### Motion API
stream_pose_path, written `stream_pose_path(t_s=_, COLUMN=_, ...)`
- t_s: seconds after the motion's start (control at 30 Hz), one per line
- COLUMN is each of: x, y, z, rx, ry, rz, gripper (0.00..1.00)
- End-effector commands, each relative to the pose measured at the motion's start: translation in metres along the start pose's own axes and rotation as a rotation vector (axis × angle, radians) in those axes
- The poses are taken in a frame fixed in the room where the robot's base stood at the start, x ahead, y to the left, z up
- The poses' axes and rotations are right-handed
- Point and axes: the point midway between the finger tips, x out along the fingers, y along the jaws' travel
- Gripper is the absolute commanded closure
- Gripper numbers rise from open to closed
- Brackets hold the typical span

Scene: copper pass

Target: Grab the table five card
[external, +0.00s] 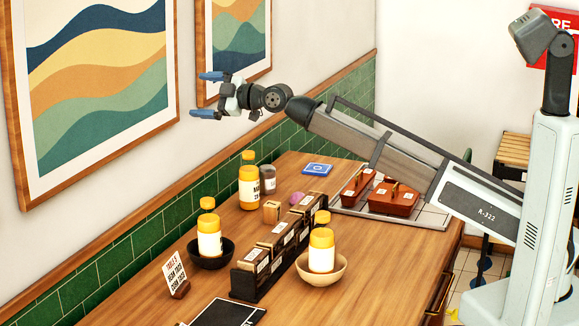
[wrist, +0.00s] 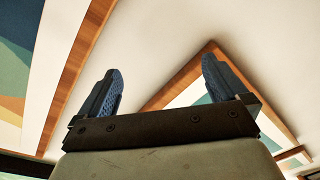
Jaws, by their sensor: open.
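A small white card (external: 173,277) with red and dark lettering stands tilted in a brown holder at the left front of the table. Its red top line is too small to read surely, so I cannot confirm that it is the table five card. My gripper (external: 209,94) is open and empty, high above the table's far part near the wall, well away from the card. The wrist view shows its two blue fingers (wrist: 162,70) apart with nothing between them. The card is not in the wrist view.
A dark bowl (external: 227,256) and a tan bowl (external: 339,274) each hold a yellow-capped bottle. A black rack (external: 243,284) stands between them. A dark board (external: 222,315) lies at the front. Red-brown containers (external: 394,204) and a blue square (external: 317,169) are farther back.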

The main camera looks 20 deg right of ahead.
Motion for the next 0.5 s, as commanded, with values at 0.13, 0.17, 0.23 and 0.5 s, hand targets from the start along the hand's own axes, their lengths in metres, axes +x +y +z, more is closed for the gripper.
stream_pose_path(t_s=0.13, x=0.002, y=-0.069, z=-0.053, rx=0.087, ry=-0.009, rz=-0.152, gripper=0.00)
stream_pose_path(t_s=0.17, x=0.001, y=-0.083, z=-0.060, rx=0.109, ry=-0.020, rz=-0.184, gripper=0.00)
stream_pose_path(t_s=0.23, x=0.000, y=-0.116, z=-0.075, rx=0.169, ry=-0.057, rz=-0.261, gripper=0.00)
stream_pose_path(t_s=0.5, x=-0.026, y=-0.257, z=-0.108, rx=0.455, ry=-0.391, rz=-0.535, gripper=0.00)
